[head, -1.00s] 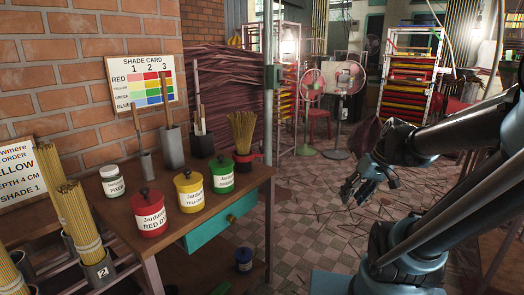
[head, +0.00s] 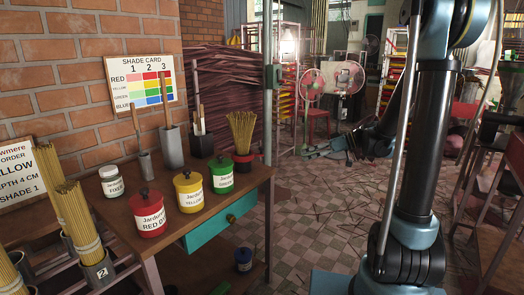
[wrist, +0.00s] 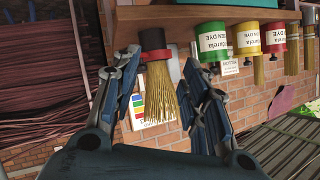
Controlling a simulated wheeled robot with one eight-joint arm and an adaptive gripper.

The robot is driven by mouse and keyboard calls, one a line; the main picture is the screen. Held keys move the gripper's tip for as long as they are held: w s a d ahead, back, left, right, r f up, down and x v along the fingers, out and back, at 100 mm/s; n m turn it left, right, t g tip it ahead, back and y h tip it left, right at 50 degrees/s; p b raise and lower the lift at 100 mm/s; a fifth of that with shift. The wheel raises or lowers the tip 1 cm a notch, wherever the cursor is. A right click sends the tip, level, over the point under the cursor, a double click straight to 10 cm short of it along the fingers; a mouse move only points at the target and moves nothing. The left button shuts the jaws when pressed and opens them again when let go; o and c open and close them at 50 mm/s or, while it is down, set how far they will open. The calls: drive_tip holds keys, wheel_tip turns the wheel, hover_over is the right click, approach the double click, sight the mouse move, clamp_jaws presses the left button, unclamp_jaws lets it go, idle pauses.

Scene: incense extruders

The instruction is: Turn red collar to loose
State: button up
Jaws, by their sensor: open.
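The red collar (head: 249,158) sits around the base of a bundle of yellow incense sticks (head: 241,130) at the table's far right corner in the head view. In the wrist view, which is upside down, the red collar (wrist: 155,54) shows between a black cup (wrist: 152,38) and the sticks. My gripper (wrist: 160,62) is open and empty, its fingers framing the collar and sticks in that picture.
Red (head: 149,215), yellow (head: 188,193) and green (head: 220,175) dye jars stand on the wooden table left of the collar. A metal post (head: 270,120) rises by the table's right corner. Brown stick bundles (head: 225,95) are piled behind. Tiled floor to the right is open.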

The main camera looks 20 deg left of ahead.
drive_tip(key=w+a+f+n+g+y, duration=0.1)
drive_tip(key=w+a+n+y, duration=0.25)
drive_tip(key=w, duration=0.25)
drive_tip(key=n+y, duration=0.1)
drive_tip(key=n, duration=0.1)
approach(262, 147)
drive_tip(key=shift+g, duration=0.3)
drive_tip(key=a, duration=1)
drive_tip(key=shift+s+a+f, duration=0.1)
drive_tip(key=shift+f, duration=0.3)
drive_tip(key=shift+c, duration=0.2)
